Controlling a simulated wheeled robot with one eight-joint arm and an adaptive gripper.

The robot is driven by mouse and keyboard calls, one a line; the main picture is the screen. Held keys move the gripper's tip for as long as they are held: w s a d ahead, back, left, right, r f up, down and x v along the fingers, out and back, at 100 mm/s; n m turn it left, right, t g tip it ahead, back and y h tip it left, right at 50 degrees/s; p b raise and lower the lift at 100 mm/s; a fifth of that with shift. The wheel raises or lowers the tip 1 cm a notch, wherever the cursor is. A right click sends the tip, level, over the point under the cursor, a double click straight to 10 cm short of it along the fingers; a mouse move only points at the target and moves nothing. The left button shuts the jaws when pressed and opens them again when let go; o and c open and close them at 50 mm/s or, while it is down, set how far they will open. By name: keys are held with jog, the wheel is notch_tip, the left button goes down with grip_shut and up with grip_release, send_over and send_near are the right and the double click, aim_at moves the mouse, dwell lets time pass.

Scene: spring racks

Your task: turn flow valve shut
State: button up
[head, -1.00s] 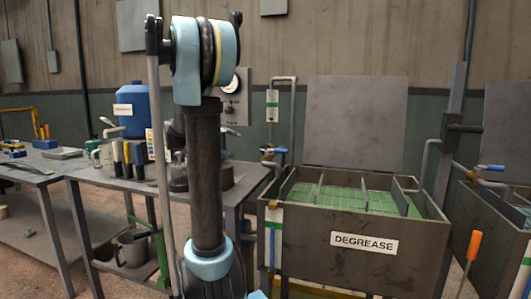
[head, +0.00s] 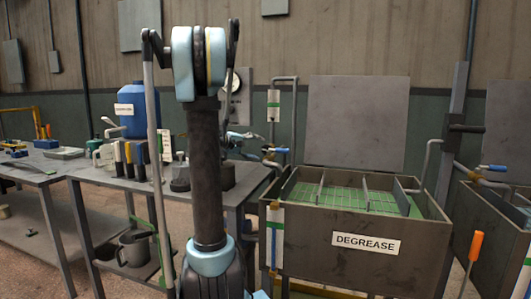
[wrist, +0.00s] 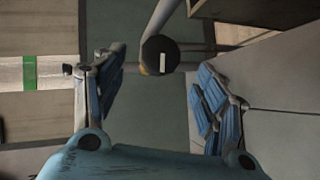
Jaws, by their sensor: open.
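The flow valve with a blue lever (head: 275,149) is on the pipe at the left rear corner of the DEGREASE tank (head: 290,252). My gripper (head: 240,140) is partly hidden behind my arm, just left of that lever. In the wrist view my gripper (wrist: 158,82) is open, its two blue-padded fingers wide apart. A dark round fitting (wrist: 160,55) with a pale stripe shows between and beyond the fingertips, with clear gaps on both sides. I cannot tell whether it is part of the valve. Nothing is held.
A second blue-handled valve (head: 492,168) is on the tank at the right. A bench (head: 115,183) with a blue canister (head: 136,112) and bottles stands at left. An upright pipe with a green and white tag (head: 273,106) rises behind the valve. An orange-handled tool (head: 475,245) stands front right.

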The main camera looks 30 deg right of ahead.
aim_at(264, 149)
jog(key=shift+x, duration=3.2)
jog(key=shift+c, duration=0.3)
jog(key=c, duration=1)
